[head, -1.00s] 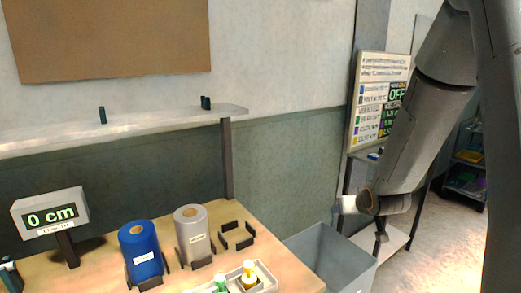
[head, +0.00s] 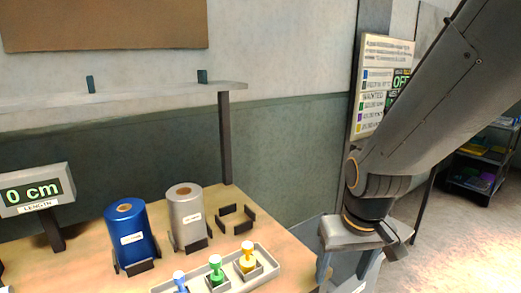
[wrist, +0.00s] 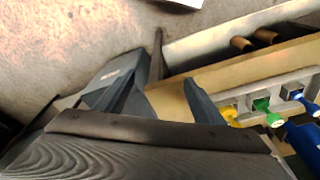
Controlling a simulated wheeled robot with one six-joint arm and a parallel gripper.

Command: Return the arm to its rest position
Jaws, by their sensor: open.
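My arm reaches down from the upper right in the head view. My gripper (head: 343,272) hangs at its end, pointing down, to the right of the workbench's right edge and in front of the grey bin. In the wrist view its two dark fingers (wrist: 162,88) stand apart with nothing between them. The gripper hides part of the bin. The lower ends of the fingers are hard to make out in the head view.
On the workbench stand a blue roll (head: 131,232), a silver roll (head: 186,216), an empty black holder (head: 236,219) and a tray (head: 268,266) with blue, green and yellow dies. A length display (head: 36,190) reads 0 cm. A shelf (head: 150,102) runs behind.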

